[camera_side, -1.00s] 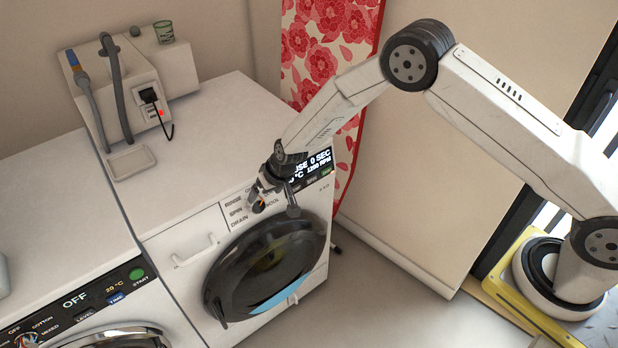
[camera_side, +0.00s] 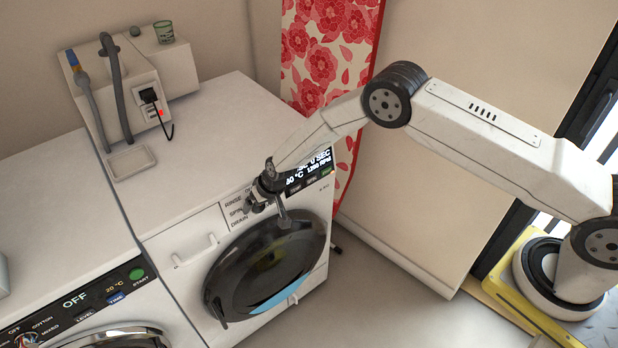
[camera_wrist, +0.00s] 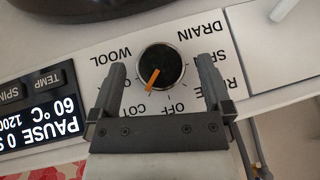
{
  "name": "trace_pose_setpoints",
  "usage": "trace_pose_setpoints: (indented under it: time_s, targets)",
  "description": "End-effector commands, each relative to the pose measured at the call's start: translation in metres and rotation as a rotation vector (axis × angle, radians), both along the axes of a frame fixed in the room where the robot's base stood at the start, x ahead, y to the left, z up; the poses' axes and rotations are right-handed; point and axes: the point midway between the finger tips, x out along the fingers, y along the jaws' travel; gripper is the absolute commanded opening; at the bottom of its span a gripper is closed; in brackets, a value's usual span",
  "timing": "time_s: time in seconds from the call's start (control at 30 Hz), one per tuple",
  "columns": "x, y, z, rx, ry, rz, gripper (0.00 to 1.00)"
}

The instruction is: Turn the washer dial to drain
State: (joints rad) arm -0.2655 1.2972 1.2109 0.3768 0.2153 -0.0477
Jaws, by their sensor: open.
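The washer dial (camera_wrist: 161,62) is a round black knob with a silver rim and an orange pointer. In the wrist view, which shows the panel upside down, the pointer aims down and left, toward the partly hidden "COT" label. The "DRAIN" label (camera_wrist: 200,29) is at the dial's upper right; it also shows in the side view (camera_side: 239,222). My gripper (camera_wrist: 161,60) is open, one finger on each side of the dial, with visible gaps. In the side view my gripper (camera_side: 269,212) is at the washer's front panel and hides the dial.
The washer's dark round door (camera_side: 265,262) lies just below the panel. A lit display (camera_wrist: 40,128) and buttons are beside the dial. A drawer handle (camera_side: 195,251) is to the left. A second washer (camera_side: 100,300) stands at the left, and a floral cloth (camera_side: 325,45) hangs behind.

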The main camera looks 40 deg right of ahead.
Motion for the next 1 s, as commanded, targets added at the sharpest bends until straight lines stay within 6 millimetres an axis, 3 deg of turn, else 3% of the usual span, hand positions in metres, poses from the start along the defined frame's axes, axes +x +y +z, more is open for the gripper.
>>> trace_pose_setpoints:
  time_s: [0.27,0.6,0.67,0.9,1.0]
  targets:
    - [0.005,0.003,-0.013,0.0,0.002,0.0,1.0]
    - [0.005,0.003,-0.014,0.0,0.001,0.0,1.0]
    - [0.005,0.003,-0.014,0.0,0.001,0.0,0.84]
    - [0.005,0.003,-0.014,0.0,0.001,0.0,0.09]
    - [0.006,0.003,-0.014,-0.001,0.001,0.0,0.09]
